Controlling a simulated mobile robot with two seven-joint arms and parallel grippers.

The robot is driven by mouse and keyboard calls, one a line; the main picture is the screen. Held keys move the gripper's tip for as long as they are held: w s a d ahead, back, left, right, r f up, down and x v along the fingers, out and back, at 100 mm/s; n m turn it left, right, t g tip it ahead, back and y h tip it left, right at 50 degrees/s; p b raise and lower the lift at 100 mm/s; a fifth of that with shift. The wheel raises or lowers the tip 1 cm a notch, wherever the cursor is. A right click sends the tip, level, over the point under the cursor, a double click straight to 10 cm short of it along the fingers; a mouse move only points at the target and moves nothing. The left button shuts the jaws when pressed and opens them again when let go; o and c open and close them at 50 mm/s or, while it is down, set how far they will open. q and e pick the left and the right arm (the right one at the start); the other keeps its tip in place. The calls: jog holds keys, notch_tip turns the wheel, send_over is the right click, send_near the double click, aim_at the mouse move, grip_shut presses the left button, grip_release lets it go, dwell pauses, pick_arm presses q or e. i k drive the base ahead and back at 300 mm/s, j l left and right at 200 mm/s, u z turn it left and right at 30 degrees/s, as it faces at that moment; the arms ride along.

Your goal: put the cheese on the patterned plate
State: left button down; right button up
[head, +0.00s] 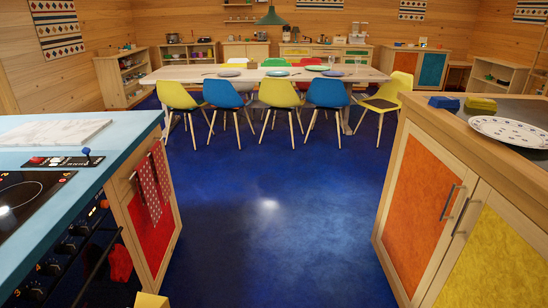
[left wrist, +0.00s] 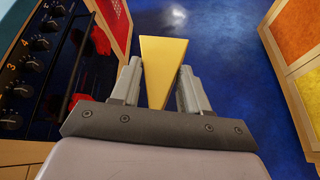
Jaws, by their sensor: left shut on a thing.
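The cheese is a pale yellow wedge (left wrist: 163,62) in the left wrist view. My left gripper (left wrist: 161,82) is shut on it, with one grey finger on each side. In the head view only the tip of the cheese (head: 151,300) shows at the bottom edge, and the gripper is out of view there. The patterned plate (head: 510,132) is white with dark speckles and lies on the right counter, well apart from the cheese. My right gripper is in neither view.
A blue block (head: 444,102) and a yellow block (head: 481,105) sit beside the plate on the right counter (head: 462,112). A stove counter (head: 118,128) stands at left. Blue floor (head: 270,215) lies clear between them. A dining table (head: 262,77) with chairs stands further back.

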aim_at(511, 135)
jog(key=i, duration=2)
jog(key=i+u, duration=0.25)
jog(key=i+l+u, duration=0.25)
jog(key=i+j+u, duration=0.1)
jog(key=u, duration=5.05)
